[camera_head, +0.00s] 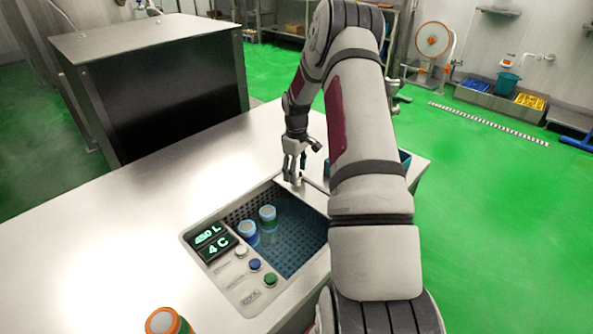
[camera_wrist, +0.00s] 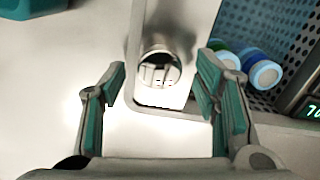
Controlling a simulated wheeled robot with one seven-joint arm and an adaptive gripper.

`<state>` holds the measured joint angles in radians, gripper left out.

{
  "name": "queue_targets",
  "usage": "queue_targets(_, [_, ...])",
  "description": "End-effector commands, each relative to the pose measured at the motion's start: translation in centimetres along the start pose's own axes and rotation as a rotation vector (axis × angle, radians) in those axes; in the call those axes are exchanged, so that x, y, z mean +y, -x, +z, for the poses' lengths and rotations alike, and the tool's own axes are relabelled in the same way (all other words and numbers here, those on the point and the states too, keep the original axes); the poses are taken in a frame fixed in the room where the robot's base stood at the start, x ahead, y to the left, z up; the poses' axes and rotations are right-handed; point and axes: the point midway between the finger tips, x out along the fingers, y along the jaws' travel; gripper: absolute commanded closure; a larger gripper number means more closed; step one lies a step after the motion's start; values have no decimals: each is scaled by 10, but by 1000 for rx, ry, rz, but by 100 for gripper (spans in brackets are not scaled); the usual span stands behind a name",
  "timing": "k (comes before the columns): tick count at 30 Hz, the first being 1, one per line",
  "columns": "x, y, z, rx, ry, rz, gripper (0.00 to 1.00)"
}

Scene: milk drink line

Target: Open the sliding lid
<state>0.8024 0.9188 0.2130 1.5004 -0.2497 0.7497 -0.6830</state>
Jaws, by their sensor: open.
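In the wrist view, a round shiny metal knob (camera_wrist: 160,70) stands near the corner of the grey rim (camera_wrist: 150,106). My gripper (camera_head: 293,176) hangs over the far edge of the bin, pointing down. In the wrist view my gripper (camera_wrist: 162,84) is open, with its green-padded fingers apart on either side of the knob and no visible contact. The knob is hard to make out in the head view.
Two blue-and-white capped containers (camera_head: 247,229) (camera_head: 267,213) stand in the bin. A control panel (camera_head: 234,256) with a display and buttons lies left of it. An orange-capped bottle (camera_head: 166,322) stands at the front. A teal crate (camera_head: 404,157) is partly hidden behind my arm.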

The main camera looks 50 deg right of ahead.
Motion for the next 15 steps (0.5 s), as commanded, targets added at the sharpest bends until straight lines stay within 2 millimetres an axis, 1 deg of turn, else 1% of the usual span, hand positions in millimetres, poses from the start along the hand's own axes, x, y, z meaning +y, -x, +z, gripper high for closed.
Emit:
queue_targets(2, [0,4,0,1,0,1,44])
queue_targets(5, [1,16,-1,2,0,2,44])
queue_targets(15, [1,83,0,3,-1,3,44])
